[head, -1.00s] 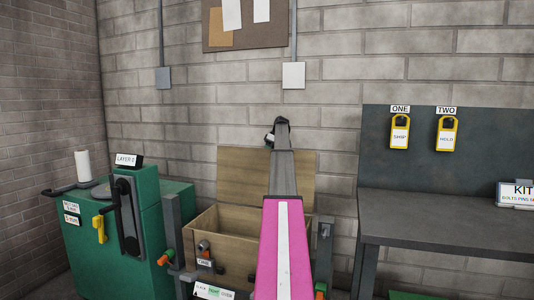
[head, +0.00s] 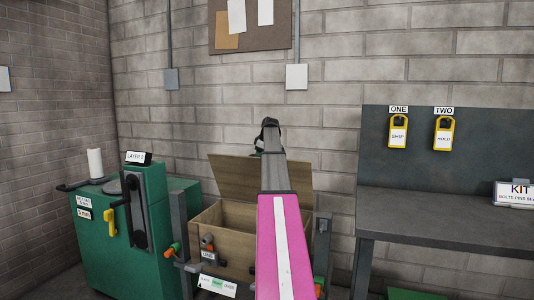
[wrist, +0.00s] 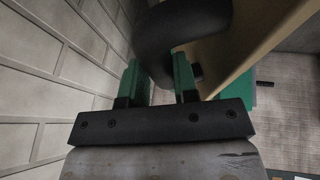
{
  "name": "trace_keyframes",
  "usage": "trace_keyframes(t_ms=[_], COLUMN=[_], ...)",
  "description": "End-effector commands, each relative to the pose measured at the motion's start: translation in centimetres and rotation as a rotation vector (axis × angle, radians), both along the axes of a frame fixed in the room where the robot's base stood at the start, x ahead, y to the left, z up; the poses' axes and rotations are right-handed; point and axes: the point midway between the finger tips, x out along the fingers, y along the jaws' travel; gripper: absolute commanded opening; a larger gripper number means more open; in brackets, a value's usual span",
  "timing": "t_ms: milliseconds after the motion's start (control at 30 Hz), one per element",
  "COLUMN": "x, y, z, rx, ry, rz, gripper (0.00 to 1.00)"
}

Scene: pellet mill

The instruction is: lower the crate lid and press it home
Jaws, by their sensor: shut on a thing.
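The wooden crate (head: 234,243) stands open on the floor in the head view, left of the bench. Its plywood lid (head: 232,178) is raised at the back, tilted a little forward over the open box. My gripper (head: 268,138) is at the lid's top edge, partly hidden behind my pink and grey arm. In the wrist view my gripper's green fingers (wrist: 159,78) are shut on a dark rounded handle (wrist: 165,35). The tan lid (wrist: 245,45) runs alongside it there. My arm hides the crate's right part and part of the lid.
A green machine (head: 100,240) with a black lever stands left of the crate. A grey bench (head: 440,215) with a back panel stands to the right. Posts with orange-tipped knobs (head: 170,249) stand at the crate's front. The brick wall is close behind the lid.

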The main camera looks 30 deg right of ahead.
Motion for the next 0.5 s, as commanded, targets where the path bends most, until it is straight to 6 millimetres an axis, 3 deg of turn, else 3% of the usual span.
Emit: trace_keyframes(t_ms=[33, 100, 500], x=[-2.0, -3.3, -9.8], y=[1.9, 3.4, 11.0], z=[-0.6, -1.3, -7.2], rx=[-0.033, -0.083, -0.368], ry=[-0.030, -0.073, -0.315], rz=[0.003, 0.002, 0.004], gripper=[0.00, 0.00, 0.00])
